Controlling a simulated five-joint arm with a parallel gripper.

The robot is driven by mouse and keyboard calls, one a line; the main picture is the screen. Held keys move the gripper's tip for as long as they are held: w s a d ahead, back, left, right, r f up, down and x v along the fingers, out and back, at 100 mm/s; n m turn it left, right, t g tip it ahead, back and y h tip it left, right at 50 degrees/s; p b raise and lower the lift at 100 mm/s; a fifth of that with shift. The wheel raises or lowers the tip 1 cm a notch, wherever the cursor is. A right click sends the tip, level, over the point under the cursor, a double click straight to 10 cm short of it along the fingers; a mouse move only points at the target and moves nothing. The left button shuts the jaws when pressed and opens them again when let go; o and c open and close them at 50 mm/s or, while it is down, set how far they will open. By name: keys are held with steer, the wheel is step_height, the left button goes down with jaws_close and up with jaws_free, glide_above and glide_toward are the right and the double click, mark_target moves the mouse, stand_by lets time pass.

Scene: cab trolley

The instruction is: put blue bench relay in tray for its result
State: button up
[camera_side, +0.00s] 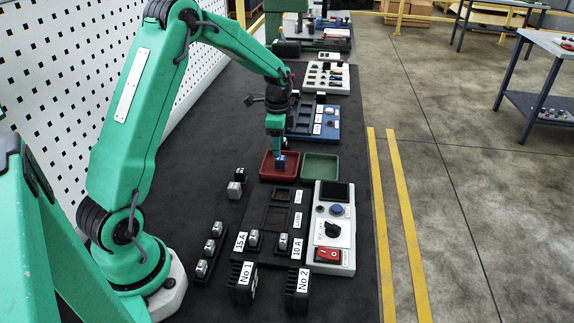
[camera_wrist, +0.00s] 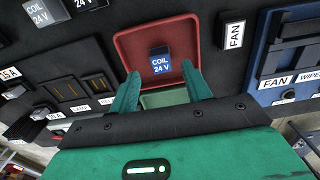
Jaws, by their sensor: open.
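The blue relay (camera_side: 281,162), labelled "COIL 24 V" in the wrist view (camera_wrist: 160,62), is inside the red tray (camera_side: 267,170). My gripper (camera_side: 276,148) is just above that tray, pointing down. In the wrist view its two green fingers (camera_wrist: 159,76) are spread apart, with the relay beyond and between their tips and a gap showing on each side. The gripper is open and holds nothing. The red tray's rim also shows in the wrist view (camera_wrist: 122,44). The green tray (camera_side: 320,167) is empty in the side view and stands right of the red one.
A black socket board (camera_side: 262,218) with some relays stands in front of the trays, beside a grey tester (camera_side: 334,260) with a red switch. Several loose relays (camera_side: 210,246) stand left of the board. A blue panel (camera_side: 325,130) lies behind the trays.

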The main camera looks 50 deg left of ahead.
mark_target(279, 159)
step_height(279, 159, up, 7)
stand_by(0.4)
steer(key=shift+d+r, duration=0.1)
steer(key=shift+r, duration=0.05)
stand_by(0.4)
steer(key=s+d+r+n+t, duration=0.3)
steer(key=s+d+r+n, duration=0.1)
steer(key=s+d+r, duration=0.6)
steer(key=s+d+n+t, duration=0.2)
steer(key=s+d+n, duration=0.3)
steer(key=s, duration=0.8)
steer(key=shift+s+d+r+t, duration=0.3)
steer(key=shift+s+d, duration=0.1)
steer(key=shift+d, duration=0.45)
